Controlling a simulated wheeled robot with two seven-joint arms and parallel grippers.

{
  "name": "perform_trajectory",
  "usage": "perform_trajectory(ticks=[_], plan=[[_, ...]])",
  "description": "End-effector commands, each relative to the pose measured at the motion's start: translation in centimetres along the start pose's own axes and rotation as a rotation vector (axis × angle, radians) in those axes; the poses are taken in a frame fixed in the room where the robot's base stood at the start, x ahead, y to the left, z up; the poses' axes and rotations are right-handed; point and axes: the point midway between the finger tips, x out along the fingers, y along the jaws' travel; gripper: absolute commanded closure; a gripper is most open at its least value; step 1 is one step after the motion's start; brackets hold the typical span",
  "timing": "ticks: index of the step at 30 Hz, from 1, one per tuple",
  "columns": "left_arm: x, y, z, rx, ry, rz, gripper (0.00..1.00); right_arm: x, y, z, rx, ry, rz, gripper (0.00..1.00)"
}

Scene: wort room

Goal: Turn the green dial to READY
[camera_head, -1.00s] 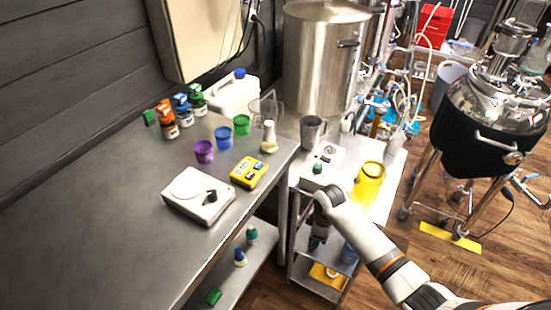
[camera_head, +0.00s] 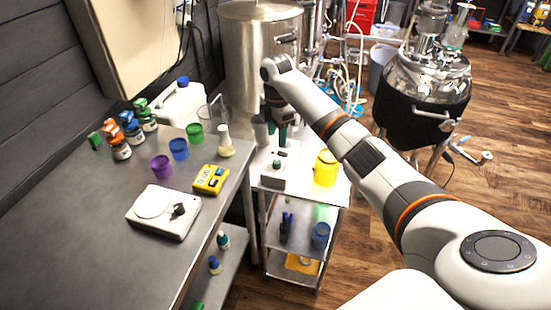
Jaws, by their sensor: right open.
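My left gripper is out of view.
A yellow cup (camera_head: 326,168) stands on the cart right of the white box, and a metal cup (camera_head: 260,131) stands behind it. The steel table (camera_head: 95,215) at left holds a white device with a black knob (camera_head: 160,212) and a yellow meter (camera_head: 210,179). A large steel pot (camera_head: 252,60) stands behind.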

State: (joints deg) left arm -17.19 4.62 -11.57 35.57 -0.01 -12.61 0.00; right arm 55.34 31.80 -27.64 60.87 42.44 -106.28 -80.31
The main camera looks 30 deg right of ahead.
Motion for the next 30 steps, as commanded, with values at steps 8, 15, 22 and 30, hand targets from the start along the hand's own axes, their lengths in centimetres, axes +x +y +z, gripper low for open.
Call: perform_trajectory(ticks=[8,15,22,30], plan=[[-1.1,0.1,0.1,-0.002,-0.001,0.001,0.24,5.7,0.2,0.0,0.001,0.001,0.005,0.52],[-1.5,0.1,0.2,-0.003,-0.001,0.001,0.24,9.3,0.1,0.0,0.001,0.001,0.002,0.52],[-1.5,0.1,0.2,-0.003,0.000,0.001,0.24,10.4,0.1,0.0,0.001,0.002,0.000,0.52],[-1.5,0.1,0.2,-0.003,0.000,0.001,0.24,10.4,0.1,0.0,0.001,0.002,-0.001,0.61]])
